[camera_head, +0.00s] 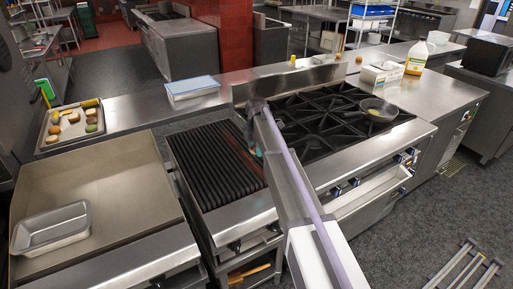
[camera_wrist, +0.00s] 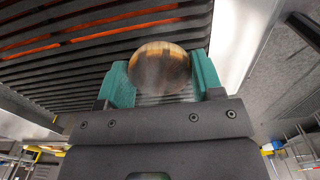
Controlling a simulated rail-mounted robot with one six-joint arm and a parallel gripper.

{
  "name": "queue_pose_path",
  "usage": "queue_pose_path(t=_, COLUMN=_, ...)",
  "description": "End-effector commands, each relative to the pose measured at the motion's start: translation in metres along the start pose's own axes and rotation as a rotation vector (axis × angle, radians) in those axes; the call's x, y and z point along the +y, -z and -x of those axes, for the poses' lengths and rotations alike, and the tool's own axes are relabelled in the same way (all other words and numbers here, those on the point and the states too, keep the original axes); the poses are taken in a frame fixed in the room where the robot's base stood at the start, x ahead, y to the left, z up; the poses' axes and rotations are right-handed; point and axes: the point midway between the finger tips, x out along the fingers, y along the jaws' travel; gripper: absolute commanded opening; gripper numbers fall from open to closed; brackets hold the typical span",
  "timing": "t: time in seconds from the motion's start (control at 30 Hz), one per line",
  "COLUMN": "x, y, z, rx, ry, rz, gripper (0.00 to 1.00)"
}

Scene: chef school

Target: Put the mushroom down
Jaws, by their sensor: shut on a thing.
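In the wrist view, a round brown mushroom (camera_wrist: 160,67) sits between the two teal fingers of my gripper (camera_wrist: 160,85). The fingers are shut on its sides. Beyond it are the dark bars of the grill (camera_wrist: 60,75), with orange glow between some bars. In the head view, my gripper (camera_head: 258,150) is over the right part of the grill (camera_head: 208,165), mostly hidden by my arm. The mushroom cannot be made out there. The gap between the mushroom and the bars is hard to judge.
A stove (camera_head: 335,110) with a pan (camera_head: 378,108) stands right of the grill. A flat griddle (camera_head: 100,180) with an empty metal pan (camera_head: 50,228) is at left. A tray (camera_head: 62,140) of several food pieces lies behind it. A white container (camera_head: 192,88) stands behind the grill.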

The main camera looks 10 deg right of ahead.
Motion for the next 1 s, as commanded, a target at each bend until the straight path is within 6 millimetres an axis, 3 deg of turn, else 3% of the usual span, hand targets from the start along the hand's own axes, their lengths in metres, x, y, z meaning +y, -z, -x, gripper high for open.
queue_pose_path(t=0.03, x=0.0, y=0.0, z=0.009, rx=0.0, ry=0.0, rz=0.0, gripper=0.34)
queue_pose_path(t=0.43, x=0.0, y=0.0, z=0.007, rx=0.0, ry=-0.002, rz=0.0, gripper=0.34)
queue_pose_path(t=0.53, x=0.0, y=0.0, z=-0.008, rx=0.0, ry=-0.002, rz=0.0, gripper=0.34)
queue_pose_path(t=0.7, x=0.0, y=0.0, z=-0.052, rx=0.0, ry=-0.002, rz=0.0, gripper=0.34)
queue_pose_path(t=0.9, x=0.0, y=0.0, z=-0.057, rx=0.0, ry=-0.002, rz=0.0, gripper=0.34)
queue_pose_path(t=1.0, x=0.0, y=0.0, z=-0.075, rx=0.0, ry=-0.002, rz=0.0, gripper=0.34)
